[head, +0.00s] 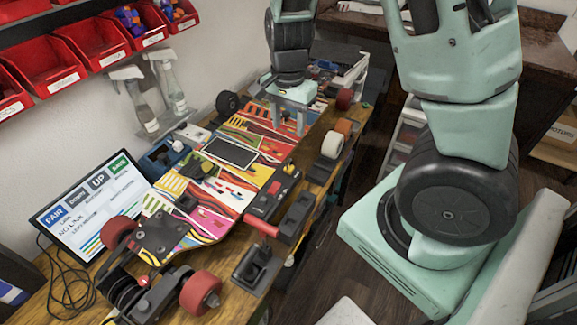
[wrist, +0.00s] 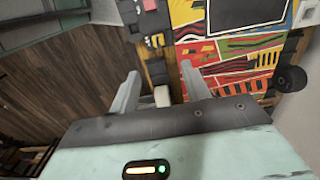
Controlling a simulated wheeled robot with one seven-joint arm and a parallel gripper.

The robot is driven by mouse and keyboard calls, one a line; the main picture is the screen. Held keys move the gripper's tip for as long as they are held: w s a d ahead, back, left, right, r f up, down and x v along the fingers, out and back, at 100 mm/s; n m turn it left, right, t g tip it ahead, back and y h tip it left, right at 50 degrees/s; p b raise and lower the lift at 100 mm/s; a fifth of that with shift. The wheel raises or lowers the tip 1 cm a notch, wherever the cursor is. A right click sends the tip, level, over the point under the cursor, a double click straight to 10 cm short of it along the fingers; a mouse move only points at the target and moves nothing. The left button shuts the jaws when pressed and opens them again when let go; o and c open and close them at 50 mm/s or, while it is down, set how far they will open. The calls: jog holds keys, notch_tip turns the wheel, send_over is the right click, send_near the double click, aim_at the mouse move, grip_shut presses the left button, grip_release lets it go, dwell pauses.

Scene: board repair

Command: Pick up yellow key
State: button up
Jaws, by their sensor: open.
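I cannot make out a separate yellow key in either view; the yellow patches I see look like part of the printed pattern on the colourful board (head: 240,197). My gripper (head: 287,118) is over the far end of this board in the head view, pointing down, its fingers apart. In the wrist view, my gripper (wrist: 160,85) shows two grey fingers spread wide with nothing between them. The board (wrist: 205,58) lies beyond and right of the fingers there.
A dark flat panel (head: 230,152) lies on the board. A tablet (head: 92,205) reading "NO LINK" leans at the left. Spray bottles (head: 140,105) and red bins (head: 95,45) are by the wall. Loose wheels, including a red one (head: 200,290), crowd the wooden bench.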

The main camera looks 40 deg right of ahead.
aim_at(289, 160)
notch_tip(289, 160, down, 13)
jog(key=shift+s+f+b, duration=0.15)
jog(key=shift+f+b, duration=0.05)
jog(key=shift+b, duration=0.35)
grip_shut()
